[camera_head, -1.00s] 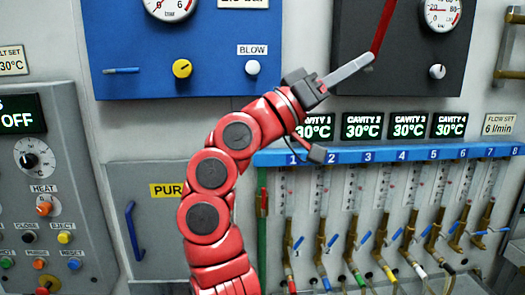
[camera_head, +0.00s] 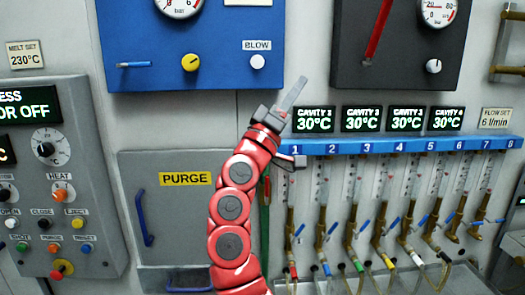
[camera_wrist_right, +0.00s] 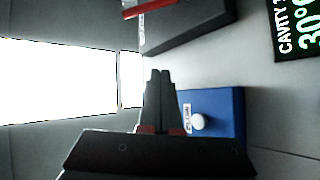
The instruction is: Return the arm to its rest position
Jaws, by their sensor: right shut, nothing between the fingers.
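My right arm is red with dark joint caps and rises from the bottom middle of the head view. Its right gripper (camera_head: 294,93) points up and slightly right, in front of the grey wall between the blue panel (camera_head: 200,80) and the dark panel (camera_head: 395,75). The right gripper is shut and empty. In the right wrist view its fingers (camera_wrist_right: 159,75) lie together, with the blue panel (camera_wrist_right: 228,112) and its white BLOW knob (camera_wrist_right: 198,122) beyond them. My left gripper is not in view.
A red lever (camera_head: 378,32) hangs on the dark panel. Cavity displays (camera_head: 314,119) and a blue numbered rail (camera_head: 400,145) with several flow tubes stand at right. A control box (camera_head: 60,185) is at left. The purge door (camera_head: 170,215) is left of my arm.

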